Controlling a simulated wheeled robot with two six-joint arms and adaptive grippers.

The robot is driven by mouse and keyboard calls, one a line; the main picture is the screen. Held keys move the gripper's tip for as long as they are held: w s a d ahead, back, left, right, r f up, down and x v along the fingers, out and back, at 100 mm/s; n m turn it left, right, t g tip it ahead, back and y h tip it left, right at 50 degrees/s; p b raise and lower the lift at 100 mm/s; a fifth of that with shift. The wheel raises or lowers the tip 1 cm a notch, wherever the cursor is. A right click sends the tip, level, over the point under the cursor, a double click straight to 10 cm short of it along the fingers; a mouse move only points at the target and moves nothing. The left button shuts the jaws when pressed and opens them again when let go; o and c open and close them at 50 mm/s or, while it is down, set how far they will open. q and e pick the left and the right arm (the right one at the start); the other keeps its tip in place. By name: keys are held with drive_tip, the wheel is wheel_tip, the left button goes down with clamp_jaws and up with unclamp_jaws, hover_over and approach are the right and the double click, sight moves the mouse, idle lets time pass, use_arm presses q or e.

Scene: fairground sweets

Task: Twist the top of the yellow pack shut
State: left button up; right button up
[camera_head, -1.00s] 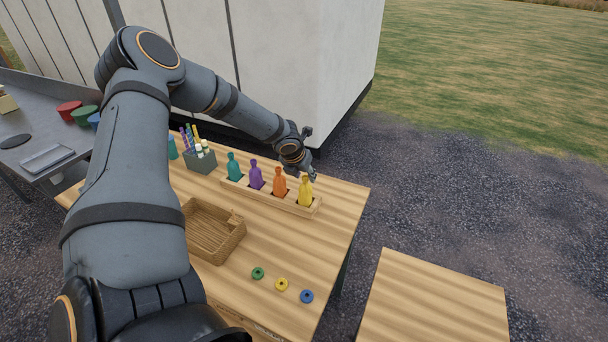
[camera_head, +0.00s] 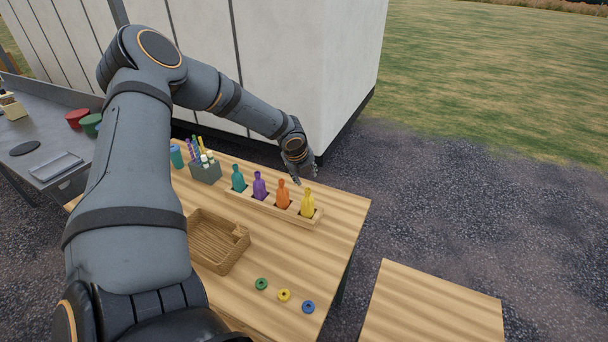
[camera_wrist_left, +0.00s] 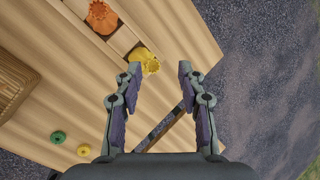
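The yellow pack (camera_head: 308,205) stands upright at the right end of a wooden rack (camera_head: 268,208), with its narrow top upward. In the left wrist view, the yellow pack (camera_wrist_left: 146,62) shows from above, beside the left fingertip. My left gripper (camera_head: 304,178) is just behind and above the pack's top. In the left wrist view, my left gripper (camera_wrist_left: 160,68) is open, with its fingers well apart and nothing held. Whether a finger touches the pack is unclear. My right gripper is not in view.
Orange (camera_head: 283,195), purple (camera_head: 259,186) and teal (camera_head: 238,179) packs share the rack. A grey holder (camera_head: 206,171) stands left. Bare tabletop lies right of the rack.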

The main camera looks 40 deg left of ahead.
sight(307, 190)
use_arm(q)
drive_tip(key=f+n+b, duration=0.2)
drive_tip(key=n+b, duration=0.1)
drive_tip(key=n, duration=0.5)
drive_tip(key=f+n+g+b, duration=0.1)
drive_tip(key=f+n+b, duration=0.1)
drive_tip(key=n, duration=0.7)
drive_tip(key=f+n+b, duration=0.2)
drive_tip(key=n+b, duration=0.3)
drive_tip(key=n, duration=0.3)
drive_tip(key=shift+w+d+n+g+h, duration=0.15)
drive_tip(key=shift+w+n+g+h, duration=0.15)
drive_tip(key=shift+w+n+h, duration=0.1)
drive_tip(key=shift+c, duration=0.4)
